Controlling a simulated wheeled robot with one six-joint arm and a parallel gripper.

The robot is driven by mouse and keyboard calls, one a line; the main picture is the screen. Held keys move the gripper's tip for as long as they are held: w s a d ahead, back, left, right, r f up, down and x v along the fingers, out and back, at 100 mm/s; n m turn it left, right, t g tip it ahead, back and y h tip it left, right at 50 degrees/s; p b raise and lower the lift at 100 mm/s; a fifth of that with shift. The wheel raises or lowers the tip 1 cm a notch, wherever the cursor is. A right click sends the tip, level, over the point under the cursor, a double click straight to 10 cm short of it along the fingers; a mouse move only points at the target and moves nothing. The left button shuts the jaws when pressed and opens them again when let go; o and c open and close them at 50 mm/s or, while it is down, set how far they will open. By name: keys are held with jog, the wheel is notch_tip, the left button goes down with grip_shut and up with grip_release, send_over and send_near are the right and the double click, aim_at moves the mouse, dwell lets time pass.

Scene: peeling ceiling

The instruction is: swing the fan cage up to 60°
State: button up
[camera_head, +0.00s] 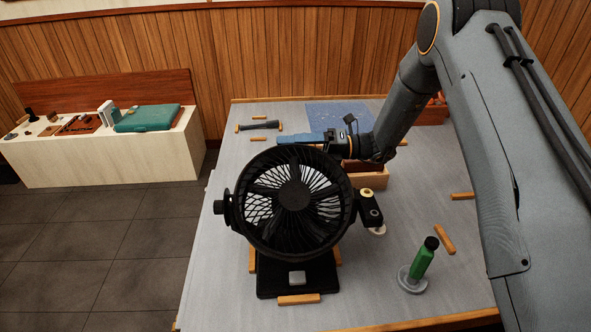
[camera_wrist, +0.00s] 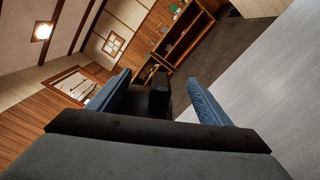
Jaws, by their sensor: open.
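The black fan cage (camera_head: 295,203) faces the head camera, tipped back a little. It hangs between side pivots over a black base (camera_head: 275,280) with a grey button. My gripper (camera_head: 290,139), with blue fingers, is just behind and above the cage's top rim in the head view; I cannot tell whether it touches the rim. In the wrist view my gripper (camera_wrist: 162,88) has its two blue fingers spread apart. A dark upright piece shows between them, and I cannot tell what it is. The cage is not clearly seen there.
Orange strips lie around the base on the grey table (camera_head: 215,270). A green bottle (camera_head: 422,260) on a round foot stands at the right front. A wooden box (camera_head: 367,178) is behind the fan's right side. A low bench (camera_head: 100,160) stands left, apart from the table.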

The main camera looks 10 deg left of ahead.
jog(key=v, duration=0.8)
jog(key=shift+b, duration=0.45)
